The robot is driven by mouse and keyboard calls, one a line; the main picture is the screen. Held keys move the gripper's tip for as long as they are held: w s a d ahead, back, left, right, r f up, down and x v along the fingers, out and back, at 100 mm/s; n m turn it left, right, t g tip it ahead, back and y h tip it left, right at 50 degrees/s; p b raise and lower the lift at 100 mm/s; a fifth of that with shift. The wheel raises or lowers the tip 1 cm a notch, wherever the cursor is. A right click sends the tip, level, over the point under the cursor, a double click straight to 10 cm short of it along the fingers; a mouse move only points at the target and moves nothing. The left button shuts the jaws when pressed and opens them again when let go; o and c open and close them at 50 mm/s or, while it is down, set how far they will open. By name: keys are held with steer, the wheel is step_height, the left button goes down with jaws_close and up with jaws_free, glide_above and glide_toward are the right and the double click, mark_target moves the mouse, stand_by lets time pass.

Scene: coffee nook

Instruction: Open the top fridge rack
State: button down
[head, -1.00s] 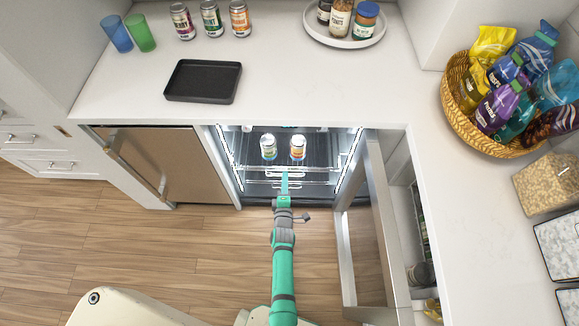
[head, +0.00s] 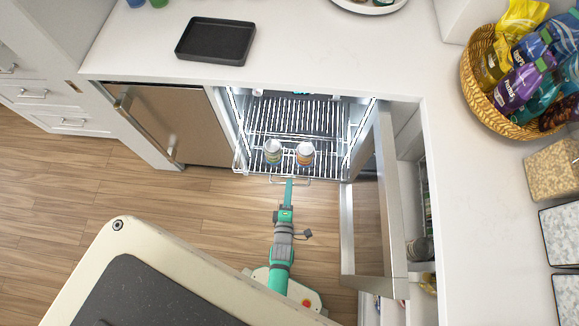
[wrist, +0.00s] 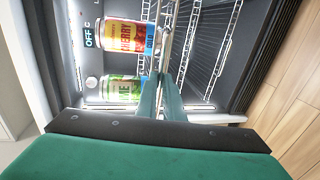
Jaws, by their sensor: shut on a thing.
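My gripper (head: 289,183) is at the middle of the rack's front handle bar (head: 289,181). The wrist view shows its teal fingers (wrist: 165,90) closed around the bar, hiding part of it.
The fridge door (head: 385,200) stands open on the right, close to my arm. A closed cabinet or appliance front (head: 160,125) is at left. The wooden floor (head: 215,215) in front is clear. A black tray (head: 216,40) and a basket of bags (head: 505,85) are on the counter.

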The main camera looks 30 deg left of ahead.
steer(key=shift+d, duration=0.1)
steer(key=c, duration=1.9)
jaws_free()
steer(key=shift+s, duration=0.1)
steer(key=v, duration=1)
steer(key=shift+s, duration=0.3)
steer(key=shift+d+r, duration=0.1)
steer(key=shift+d, duration=0.05)
steer(key=s+d+r+m+h, duration=0.2)
steer(key=s+d+r+m, duration=0.1)
steer(key=r+m, duration=0.4)
steer(key=s+d+r+m+h, duration=0.1)
steer(key=s+d+r+m, duration=0.1)
steer(key=d+r+m, duration=0.2)
steer(key=s+d+r+m+h, duration=0.2)
steer(key=s+d+r+m, duration=0.1)
steer(key=r+m, duration=0.8)
step_height(320, 180, up, 6)
steer(key=shift+s+d+f+t+h, duration=0.15)
steer(key=shift+s+d+t+h, duration=0.2)
steer(key=shift+d, duration=0.5)
